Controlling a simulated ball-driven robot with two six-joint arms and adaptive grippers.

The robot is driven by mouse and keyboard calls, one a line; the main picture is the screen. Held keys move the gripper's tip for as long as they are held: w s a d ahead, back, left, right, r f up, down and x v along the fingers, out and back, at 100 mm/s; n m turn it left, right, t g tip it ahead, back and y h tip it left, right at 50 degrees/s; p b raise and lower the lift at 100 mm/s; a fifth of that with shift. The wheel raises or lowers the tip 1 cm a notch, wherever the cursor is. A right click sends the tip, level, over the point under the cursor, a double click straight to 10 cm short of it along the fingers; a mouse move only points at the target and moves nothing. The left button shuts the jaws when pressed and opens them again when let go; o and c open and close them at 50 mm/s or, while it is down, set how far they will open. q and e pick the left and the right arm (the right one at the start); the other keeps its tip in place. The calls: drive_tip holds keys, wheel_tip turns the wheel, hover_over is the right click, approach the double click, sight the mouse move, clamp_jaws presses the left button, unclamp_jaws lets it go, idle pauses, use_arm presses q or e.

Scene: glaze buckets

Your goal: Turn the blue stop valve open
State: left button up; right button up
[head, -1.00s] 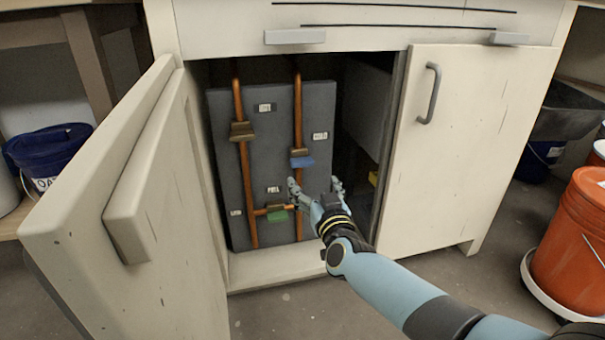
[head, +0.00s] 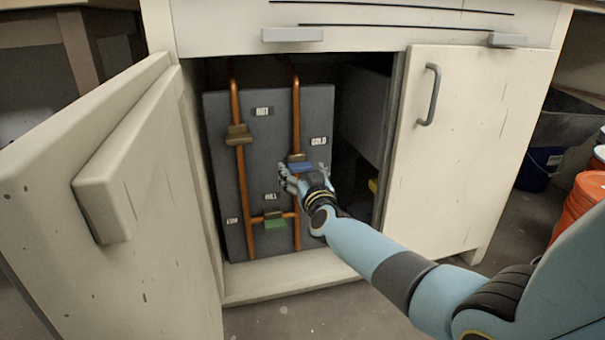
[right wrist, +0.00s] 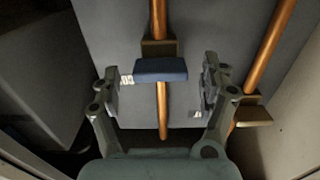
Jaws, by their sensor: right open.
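The blue stop valve (head: 301,167) has a flat blue handle on a brass body, on the right-hand copper pipe inside the open cabinet. Its handle lies crosswise to the pipe. In the right wrist view the blue handle (right wrist: 160,70) lies between the two fingers, with a gap on both sides. My right gripper (head: 305,178) is open in front of the valve and partly hides it in the head view; its fingers (right wrist: 160,82) also show in the right wrist view. My left gripper is not in view.
A green-handled valve (head: 275,223) sits on the lower cross pipe, and a brown-handled valve (head: 239,137) on the left pipe. The grey back panel (head: 265,180) carries small labels. The open left door (head: 90,200) and closed right door (head: 460,150) flank the opening.

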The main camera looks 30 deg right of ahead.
drive_tip(key=c, duration=1.2)
drive_tip(key=shift+m, duration=0.4)
drive_tip(key=m, duration=0.3)
drive_tip(key=shift+m, duration=0.4)
drive_tip(key=m, duration=0.5)
drive_tip(key=shift+f, duration=0.1)
drive_tip(key=m, duration=0.3)
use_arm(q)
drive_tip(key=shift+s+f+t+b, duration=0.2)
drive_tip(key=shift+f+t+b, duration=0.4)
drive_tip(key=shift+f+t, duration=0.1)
use_arm(e)
drive_tip(key=m, duration=0.5)
drive_tip(key=shift+m, duration=0.4)
